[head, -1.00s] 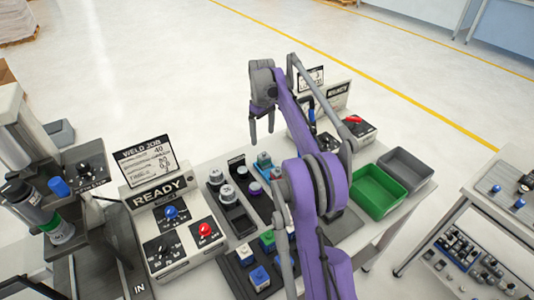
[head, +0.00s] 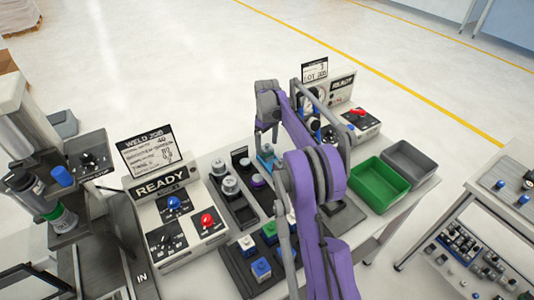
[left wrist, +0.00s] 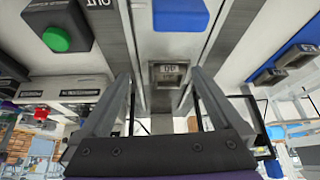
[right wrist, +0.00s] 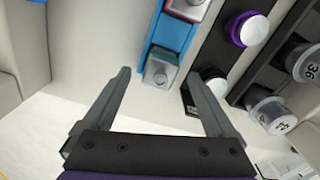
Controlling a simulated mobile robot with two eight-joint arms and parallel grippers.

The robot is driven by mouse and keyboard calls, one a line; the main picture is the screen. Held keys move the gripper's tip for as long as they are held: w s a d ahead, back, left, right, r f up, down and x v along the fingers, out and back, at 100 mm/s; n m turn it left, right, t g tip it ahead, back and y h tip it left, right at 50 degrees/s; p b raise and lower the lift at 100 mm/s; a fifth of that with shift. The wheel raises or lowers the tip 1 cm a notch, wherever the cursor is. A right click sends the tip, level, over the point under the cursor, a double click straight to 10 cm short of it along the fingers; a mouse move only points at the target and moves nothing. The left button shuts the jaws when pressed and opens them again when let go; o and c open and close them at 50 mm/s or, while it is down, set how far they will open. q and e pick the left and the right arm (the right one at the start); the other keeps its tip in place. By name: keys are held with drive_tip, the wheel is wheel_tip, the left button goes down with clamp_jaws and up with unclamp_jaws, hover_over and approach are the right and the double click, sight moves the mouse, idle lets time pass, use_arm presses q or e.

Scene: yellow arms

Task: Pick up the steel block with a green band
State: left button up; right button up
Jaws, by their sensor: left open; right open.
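In the right wrist view, a steel block with a thin green edge (right wrist: 160,70) sits at the near end of a blue holder (right wrist: 176,35). My right gripper (right wrist: 162,78) is open, with its fingers apart on either side of the view and the block between and beyond their tips. In the head view, the right gripper (head: 267,138) hangs over the blue holder (head: 264,158), and the block there is too small to tell clearly. My left gripper (left wrist: 160,78) is open and empty in its wrist view and is out of the head view.
A dark tray (head: 240,278) holds blocks with white, green and blue tops. Dark racks with round pieces (head: 230,187) stand beside the blue holder. A READY console (head: 175,215) stands at left, another station (head: 355,120) behind. Green (head: 380,183) and grey (head: 410,160) bins lie at right.

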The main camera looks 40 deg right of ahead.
drive_tip(key=shift+f, duration=0.55)
clamp_jaws()
drive_tip(key=shift+r, duration=0.1)
